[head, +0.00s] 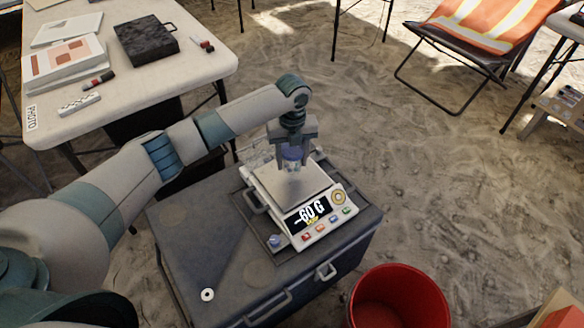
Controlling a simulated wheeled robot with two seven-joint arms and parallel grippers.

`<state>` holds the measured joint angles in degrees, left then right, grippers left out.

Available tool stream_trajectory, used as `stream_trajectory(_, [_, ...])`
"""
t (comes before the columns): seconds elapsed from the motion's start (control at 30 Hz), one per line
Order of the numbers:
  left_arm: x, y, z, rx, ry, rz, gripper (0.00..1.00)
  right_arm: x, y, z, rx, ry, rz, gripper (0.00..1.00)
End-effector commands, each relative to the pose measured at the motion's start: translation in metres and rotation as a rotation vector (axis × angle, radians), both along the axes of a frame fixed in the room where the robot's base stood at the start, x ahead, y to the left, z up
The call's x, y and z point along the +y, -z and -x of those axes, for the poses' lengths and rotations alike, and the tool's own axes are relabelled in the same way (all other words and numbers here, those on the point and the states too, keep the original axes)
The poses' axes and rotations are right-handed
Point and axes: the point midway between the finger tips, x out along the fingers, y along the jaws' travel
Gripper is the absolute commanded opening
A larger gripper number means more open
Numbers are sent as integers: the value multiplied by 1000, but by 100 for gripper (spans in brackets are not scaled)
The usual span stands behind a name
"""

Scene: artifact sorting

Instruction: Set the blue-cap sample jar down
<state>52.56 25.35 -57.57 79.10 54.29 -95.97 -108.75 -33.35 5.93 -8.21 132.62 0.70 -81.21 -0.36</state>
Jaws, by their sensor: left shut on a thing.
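The blue-cap sample jar (291,155) is small, and its bluish top shows between my left gripper's fingers. My left gripper (292,160) points down and is shut on the jar, over the back part of the scale's pale pan. The fingers hide part of the jar; I cannot tell whether its bottom touches the pan. The white scale (337,217) stands on a dark chest (190,235), and its display reads -60 G. My right gripper is not in view.
A small blue-topped item (276,241) sits at the scale's front left. The chest top is clear to the left. A red bucket (400,296) stands on the sand in front. A white table (205,70) with papers and a black case is at upper left; a striped chair (487,30) is at upper right.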

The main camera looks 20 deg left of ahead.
Motion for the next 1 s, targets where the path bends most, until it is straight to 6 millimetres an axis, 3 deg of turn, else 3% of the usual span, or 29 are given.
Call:
stream_trajectory(0.27, [-1,2,0,1,0,0,25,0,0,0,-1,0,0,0])
stream_trajectory(0.63, [-1,39,0,0,0,-1,25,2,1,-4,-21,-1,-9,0])
stream_trajectory(1.0, [0,41,0,0,0,0,25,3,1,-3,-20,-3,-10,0])
